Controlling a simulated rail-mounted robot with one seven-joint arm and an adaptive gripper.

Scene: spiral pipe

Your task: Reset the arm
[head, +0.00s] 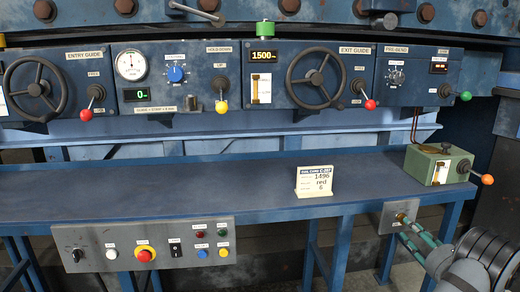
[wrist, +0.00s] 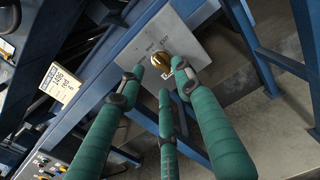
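My gripper (head: 410,228) is at the lower right of the head view, its green fingers pointing at a small grey plate (head: 388,216) on the bench front. In the wrist view my gripper (wrist: 158,78) has its green fingers spread apart, with nothing held between them. A brass knob (wrist: 159,60) on the grey plate (wrist: 190,28) shows just beyond the fingertips. Whether a finger touches the knob, I cannot tell. In the head view the knob (head: 403,217) is partly hidden by the fingers.
A blue bench (head: 200,187) carries a white sign card (head: 314,181) and a green box (head: 438,165) with an orange-tipped lever. A button panel (head: 143,245) hangs on the bench front. Handwheels and coloured levers line the console (head: 210,75) behind. Most of the bench top is clear.

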